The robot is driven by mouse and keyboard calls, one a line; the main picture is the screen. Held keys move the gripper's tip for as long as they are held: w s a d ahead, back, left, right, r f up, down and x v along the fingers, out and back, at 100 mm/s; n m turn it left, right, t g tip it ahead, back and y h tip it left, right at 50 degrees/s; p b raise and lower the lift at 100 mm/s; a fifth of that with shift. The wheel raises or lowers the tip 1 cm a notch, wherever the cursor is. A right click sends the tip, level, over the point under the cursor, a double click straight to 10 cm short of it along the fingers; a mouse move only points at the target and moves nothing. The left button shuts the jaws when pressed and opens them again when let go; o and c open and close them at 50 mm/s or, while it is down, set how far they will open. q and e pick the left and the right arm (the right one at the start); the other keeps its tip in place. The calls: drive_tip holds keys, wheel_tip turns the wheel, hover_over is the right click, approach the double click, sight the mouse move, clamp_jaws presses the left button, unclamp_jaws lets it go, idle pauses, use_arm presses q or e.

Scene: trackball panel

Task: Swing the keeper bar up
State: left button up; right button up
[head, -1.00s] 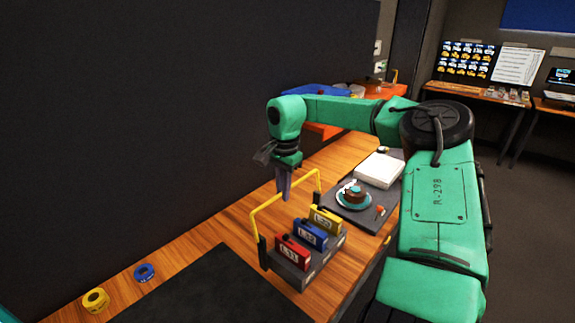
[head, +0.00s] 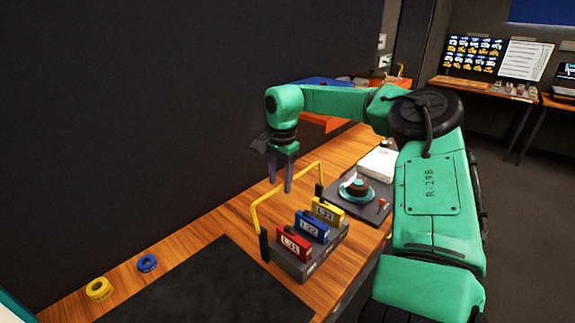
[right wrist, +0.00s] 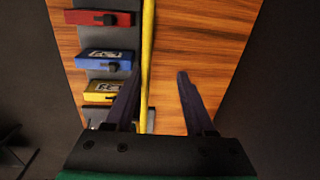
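The yellow keeper bar (head: 284,184) is a bent rod rising from black posts at the wall-side edge of a dark rack (head: 297,267). The rack holds a red module (head: 293,244), a blue module (head: 312,227) and a yellow module (head: 327,209). My right gripper (head: 280,188) points down at the bar's top run, its fingers apart. In the right wrist view the bar (right wrist: 147,60) passes between the open fingers (right wrist: 155,88), closer to the left one in the picture. I cannot tell whether that finger touches it. My left gripper is out of view.
A dark mat (head: 215,285) lies on the wooden bench, with a yellow roll (head: 98,289) and a blue roll (head: 147,263) beside it. Beyond the rack are a trackball panel (head: 370,208) and a white box (head: 378,165). A dark wall stands behind the bench.

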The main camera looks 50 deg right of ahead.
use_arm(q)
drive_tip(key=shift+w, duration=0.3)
use_arm(e)
drive_tip(key=shift+w+d+f, duration=0.1)
drive_tip(key=shift+w+f, duration=0.1)
drive_tip(key=shift+w, duration=0.3)
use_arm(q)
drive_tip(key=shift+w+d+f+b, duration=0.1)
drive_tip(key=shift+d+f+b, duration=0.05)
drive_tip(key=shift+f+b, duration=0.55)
use_arm(e)
wheel_tip(320, 180, up, 14)
drive_tip(key=s, duration=0.1)
drive_tip(key=shift+s+r, duration=0.15)
